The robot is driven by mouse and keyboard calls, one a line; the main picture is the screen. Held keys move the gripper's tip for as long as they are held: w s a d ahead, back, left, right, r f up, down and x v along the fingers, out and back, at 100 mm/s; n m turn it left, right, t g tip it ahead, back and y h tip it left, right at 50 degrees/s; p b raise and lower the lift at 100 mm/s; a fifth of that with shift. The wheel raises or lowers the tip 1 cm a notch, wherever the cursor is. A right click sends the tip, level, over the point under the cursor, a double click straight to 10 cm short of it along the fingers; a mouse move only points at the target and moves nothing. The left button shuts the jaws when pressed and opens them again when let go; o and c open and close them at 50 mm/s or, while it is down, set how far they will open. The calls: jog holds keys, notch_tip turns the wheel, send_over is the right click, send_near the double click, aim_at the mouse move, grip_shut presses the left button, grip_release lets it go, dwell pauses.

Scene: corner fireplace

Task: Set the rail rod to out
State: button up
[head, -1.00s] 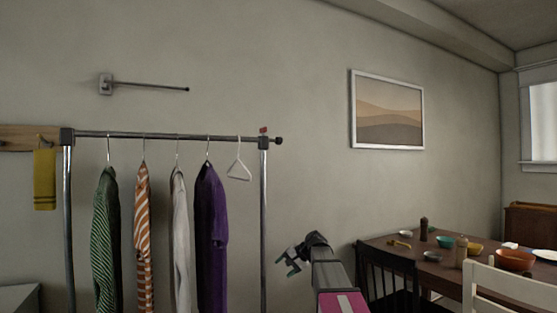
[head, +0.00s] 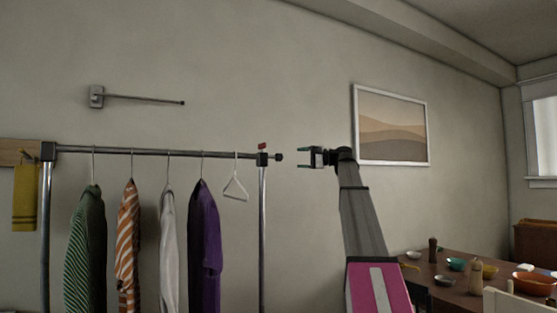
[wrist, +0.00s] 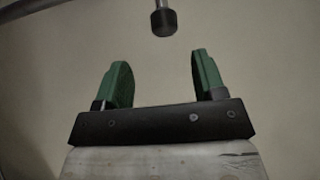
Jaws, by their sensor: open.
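The rail rod (head: 130,152) runs level across the top of the clothes rack. Its dark end knob (head: 279,157) sticks out a little past the right post's clamp, which has a red piece (head: 262,146) on top. My gripper (head: 301,157) is open and empty, just right of the knob at about its height, fingers pointing left. In the wrist view the knob (wrist: 163,22) is beyond the two green fingertips, roughly centred between them and not touching them.
Several garments, including a purple one (head: 203,245), and an empty white hanger (head: 235,188) hang from the rod. A wall-mounted bar (head: 145,99) is above it. A framed picture (head: 391,125) hangs right of my gripper. A table (head: 455,287) with bowls stands at lower right.

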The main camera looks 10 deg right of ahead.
aim_at(278, 157)
jog(key=x, duration=1)
jog(key=shift+w+a+r, duration=0.15)
jog(key=shift+a+r, duration=0.1)
jog(key=shift+a, duration=0.1)
